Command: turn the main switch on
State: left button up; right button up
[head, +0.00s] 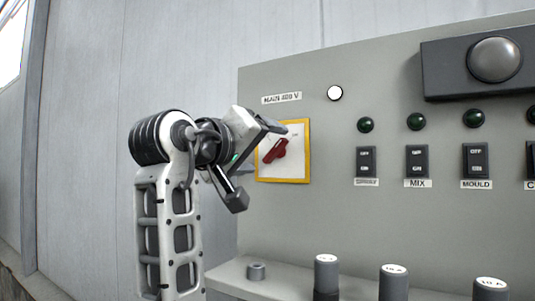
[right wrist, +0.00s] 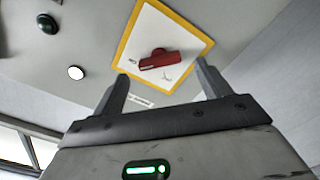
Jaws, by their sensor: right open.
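The main switch is a red rotary handle (head: 275,151) on a white plate with a yellow border (head: 305,153), on the grey panel's left part. The handle sits tilted, its upper end to the right. In the right wrist view the red handle (right wrist: 160,60) lies across the plate, beyond and between my fingertips. My right gripper (head: 260,166) is just left of and in front of the switch, with its jaws apart and empty. Its two fingers also show in the right wrist view (right wrist: 161,72); they do not appear to touch the handle. My left gripper is not in view.
A lit white lamp (head: 335,93) is above the switch, beside the main label (head: 281,98). Dark green lamps and black rocker switches, such as the MIX switch (head: 417,161), line the panel to the right. Several grey cylinders (head: 327,273) stand on the ledge below.

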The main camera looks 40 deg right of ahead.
pick_arm(q)
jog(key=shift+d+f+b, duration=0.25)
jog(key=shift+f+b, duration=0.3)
jog(key=shift+b, duration=0.6)
pick_arm(e)
jog(key=v, duration=1.3)
jog(key=shift+d, duration=0.1)
jog(key=p, duration=0.3)
send_near(272, 150)
jog(key=x, duration=0.8)
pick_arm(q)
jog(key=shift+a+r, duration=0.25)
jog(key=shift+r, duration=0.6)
pick_arm(e)
jog(key=shift+w+d, duration=0.2)
jog(key=shift+d, duration=0.25)
jog(key=shift+a, duration=0.15)
